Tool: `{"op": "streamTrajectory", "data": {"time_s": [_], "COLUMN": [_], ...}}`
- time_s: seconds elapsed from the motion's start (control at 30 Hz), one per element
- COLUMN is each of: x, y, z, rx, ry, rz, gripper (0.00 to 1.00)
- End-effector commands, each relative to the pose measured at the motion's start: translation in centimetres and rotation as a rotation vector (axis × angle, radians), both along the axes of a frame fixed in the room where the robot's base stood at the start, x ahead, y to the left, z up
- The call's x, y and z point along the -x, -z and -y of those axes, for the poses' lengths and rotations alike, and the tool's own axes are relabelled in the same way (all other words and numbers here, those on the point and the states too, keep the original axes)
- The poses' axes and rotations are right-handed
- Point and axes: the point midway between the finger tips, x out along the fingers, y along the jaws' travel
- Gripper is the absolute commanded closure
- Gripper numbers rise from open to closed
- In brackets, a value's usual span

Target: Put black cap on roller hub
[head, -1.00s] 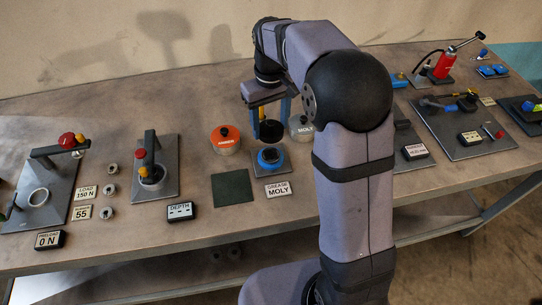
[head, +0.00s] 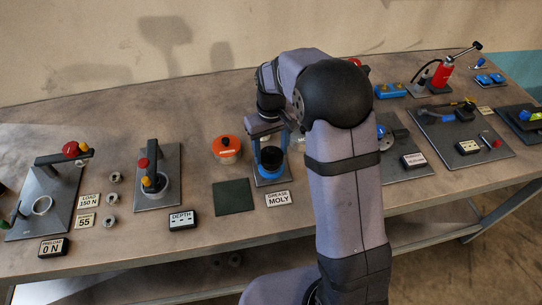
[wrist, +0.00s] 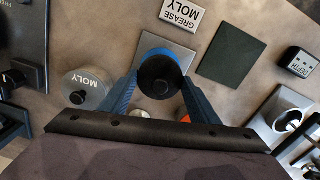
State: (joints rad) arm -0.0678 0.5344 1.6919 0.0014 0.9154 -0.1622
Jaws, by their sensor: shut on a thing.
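The black cap (head: 271,157) is a dark round disc between the fingers of my gripper (head: 270,149). The blue roller hub (head: 268,173) stands on a small grey plate (head: 284,180), directly under the cap. In the wrist view the cap (wrist: 160,78) covers most of the hub, and a blue rim (wrist: 158,52) shows along its upper edge. My gripper (wrist: 159,85) is shut on the cap, a blue-grey finger on each side. The cap is at or very close to the hub's top; I cannot tell whether they touch.
An orange tin (head: 227,149) stands to the left, and a grey MOLY tin (wrist: 88,87) is close beside my gripper. A dark green pad (head: 233,196) and a GREASE MOLY sign (head: 278,199) lie in front. A press fixture (head: 154,175) stands further left.

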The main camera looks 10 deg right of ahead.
Motion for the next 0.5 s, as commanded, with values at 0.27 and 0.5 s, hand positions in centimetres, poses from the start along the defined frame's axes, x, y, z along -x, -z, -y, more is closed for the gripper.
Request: {"op": "streamTrajectory", "data": {"time_s": [0.27, 0.5], "x": [0.1, 0.0], "y": [2.9, 3.2], "z": [0.0, 0.0], "rx": [0.001, 0.000], "ry": [0.000, 0.000], "rz": [-0.003, 0.000], "gripper": [0.70, 0.70]}}
